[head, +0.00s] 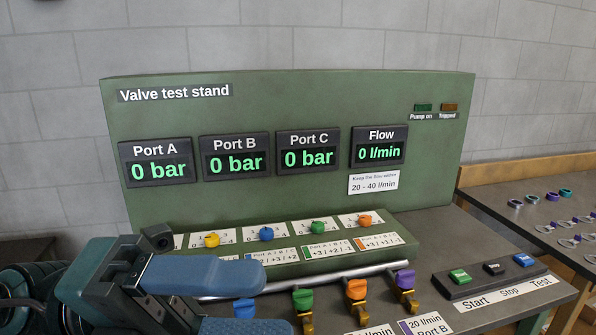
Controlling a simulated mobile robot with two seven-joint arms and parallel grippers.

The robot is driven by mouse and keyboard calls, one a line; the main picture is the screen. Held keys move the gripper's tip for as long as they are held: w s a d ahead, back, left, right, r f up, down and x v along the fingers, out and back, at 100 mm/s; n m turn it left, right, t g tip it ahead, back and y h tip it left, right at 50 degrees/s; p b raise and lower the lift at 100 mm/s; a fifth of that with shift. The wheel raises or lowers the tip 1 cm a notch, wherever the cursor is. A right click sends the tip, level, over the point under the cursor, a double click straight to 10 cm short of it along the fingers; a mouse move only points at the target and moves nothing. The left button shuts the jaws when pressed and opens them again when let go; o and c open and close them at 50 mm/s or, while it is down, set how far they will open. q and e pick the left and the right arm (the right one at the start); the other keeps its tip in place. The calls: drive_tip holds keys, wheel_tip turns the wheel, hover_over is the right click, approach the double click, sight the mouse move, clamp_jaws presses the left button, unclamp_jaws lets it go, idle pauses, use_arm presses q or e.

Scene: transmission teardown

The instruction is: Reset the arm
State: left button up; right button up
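My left gripper (268,300) comes in from the lower left, in front of the green valve test stand (290,105). Its two blue fingers are spread apart, the upper one over the left part of the stand's front and the lower one cut by the bottom edge. A blue lever handle (244,308) shows in the gap between the fingers; I cannot tell if it is touched. The gripper hides part of the label strip and the left end of the silver pipe (330,279). My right gripper is not in view.
Yellow, blue, green and orange knobs (318,227) line the panel. Green, orange (356,289) and purple (405,279) levers stand along the pipe. A button box (490,272) sits at right. A second table (550,205) holds small rings. Port displays and Flow read 0.

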use_arm(q)
drive_tip(key=w+a+r+n+t+h, duration=0.1)
drive_tip(key=w+a+r+n+t, duration=0.15)
drive_tip(key=w+n+t, duration=0.45)
drive_tip(key=w+a+r+n+t+h, duration=0.1)
drive_tip(key=w+a+n+t, duration=0.25)
drive_tip(key=n+t, duration=0.7)
drive_tip(key=w+a+f+n+t+y, duration=0.25)
drive_tip(key=a+f+n+y, duration=0.25)
drive_tip(key=f+n+y, duration=0.55)
drive_tip(key=w+a+f+n+t+y, duration=0.1)
drive_tip(key=w+a+f+n+y, duration=0.4)
drive_tip(key=f+n+y, duration=0.5)
drive_tip(key=s+a+f+g+y, duration=0.2)
drive_tip(key=s+f+g, duration=0.3)
drive_tip(key=f, duration=0.6)
drive_tip(key=s+d+f+n+g+h, duration=0.1)
drive_tip(key=s+f+g, duration=0.9)
drive_tip(key=s+f, duration=0.45)
drive_tip(key=w+d+f+m+t+h+p, duration=0.1)
drive_tip(key=w+d+t+h+p, duration=0.2)
drive_tip(key=w+d+t, duration=0.2)
drive_tip(key=shift+d+f+t, duration=0.4)
drive_tip(key=shift+d+t, duration=0.55)
drive_tip(key=shift+t, duration=0.25)
